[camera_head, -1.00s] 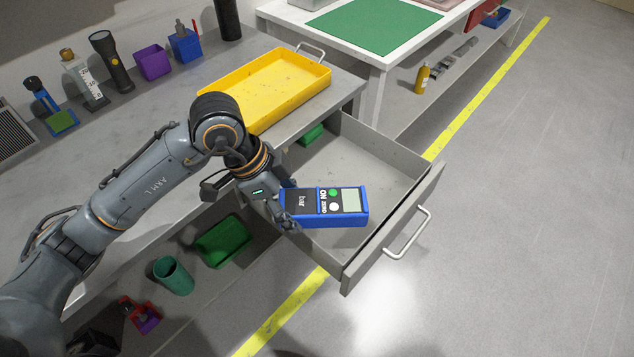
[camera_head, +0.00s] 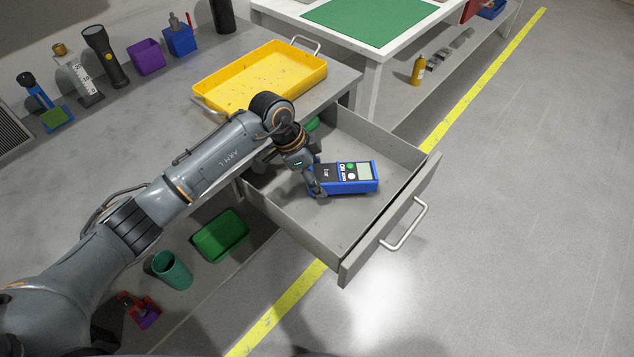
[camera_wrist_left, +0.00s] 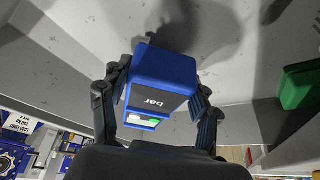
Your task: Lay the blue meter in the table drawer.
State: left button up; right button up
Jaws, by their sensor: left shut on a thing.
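The blue meter (camera_head: 345,178) has a dark face, a grey screen and a green and a white button. My left gripper (camera_head: 316,180) is shut on its left end in the head view. In the left wrist view the meter (camera_wrist_left: 163,80) sits between both fingers of the gripper (camera_wrist_left: 155,105). The table drawer (camera_head: 330,222) is pulled out, and the meter is over its inside, within its walls in the head view. I cannot tell whether the meter touches the drawer floor. My right gripper is not in view.
A green object (camera_wrist_left: 299,84) lies in the drawer's back part. A yellow tray (camera_head: 262,80) stands on the table above. A green bin (camera_head: 220,236) and a teal cup (camera_head: 172,270) are on the shelf below. The drawer's front right floor is bare.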

pick_arm(q)
notch_tip(320, 180, down, 3)
jog(key=shift+r, duration=0.2)
jog(key=o, duration=1.3)
jog(key=shift+a+r, duration=0.1)
jog(key=v, duration=1.1)
jog(key=shift+a+r, duration=0.15)
jog(key=shift+r, duration=0.2)
